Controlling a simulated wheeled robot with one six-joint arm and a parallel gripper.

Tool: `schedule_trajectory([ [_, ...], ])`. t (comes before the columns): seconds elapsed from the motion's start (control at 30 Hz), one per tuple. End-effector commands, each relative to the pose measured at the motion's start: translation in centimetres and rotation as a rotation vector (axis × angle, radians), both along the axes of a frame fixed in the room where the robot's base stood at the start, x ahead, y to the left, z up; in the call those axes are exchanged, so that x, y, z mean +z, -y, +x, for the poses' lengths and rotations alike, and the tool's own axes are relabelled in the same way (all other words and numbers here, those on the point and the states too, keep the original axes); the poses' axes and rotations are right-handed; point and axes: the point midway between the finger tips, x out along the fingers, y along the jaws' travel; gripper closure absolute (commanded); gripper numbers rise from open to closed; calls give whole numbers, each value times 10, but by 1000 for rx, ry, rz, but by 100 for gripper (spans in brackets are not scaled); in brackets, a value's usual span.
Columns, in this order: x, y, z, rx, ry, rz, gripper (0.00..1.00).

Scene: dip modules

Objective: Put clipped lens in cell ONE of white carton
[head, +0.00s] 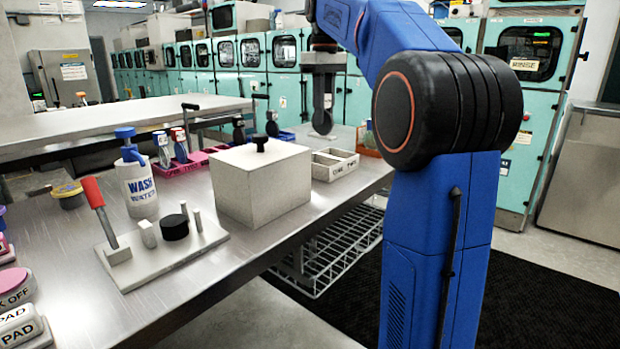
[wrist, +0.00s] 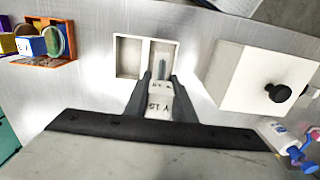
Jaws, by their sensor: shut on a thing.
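My gripper (head: 322,98) hangs above the far part of the steel bench, with a round grey lens (head: 322,122) below it. In the wrist view my gripper (wrist: 160,88) is shut on the lens's white clip (wrist: 159,104), marked "Y 15"; the lens disc is mostly hidden there. The white carton (head: 335,168) stands on the bench right of a big white box, with two open cells and small labels on its front. In the wrist view the carton (wrist: 117,56) lies just beyond my fingertips, which overlap its right cell. Both cells look empty where visible.
The white box (head: 262,185) with a black knob stands close beside the carton. An orange rack with lenses (wrist: 62,28) is at the carton's other side. A wash bottle (head: 137,180), a tool board (head: 160,255) and pink trays are further left. Bare bench surrounds the carton's front.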

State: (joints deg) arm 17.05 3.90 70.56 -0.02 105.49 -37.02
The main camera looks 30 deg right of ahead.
Motion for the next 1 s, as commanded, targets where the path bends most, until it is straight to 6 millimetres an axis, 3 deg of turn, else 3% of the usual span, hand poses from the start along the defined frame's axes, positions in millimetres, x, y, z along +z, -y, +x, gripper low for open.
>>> schedule_trajectory([
  [0.3, -45, 0, 0, 0, -2, 0, 100],
  [0.73, -90, 0, 0, 0, -3, 1, 100],
  [1.0, -100, 0, 0, 0, 0, 0, 100],
])
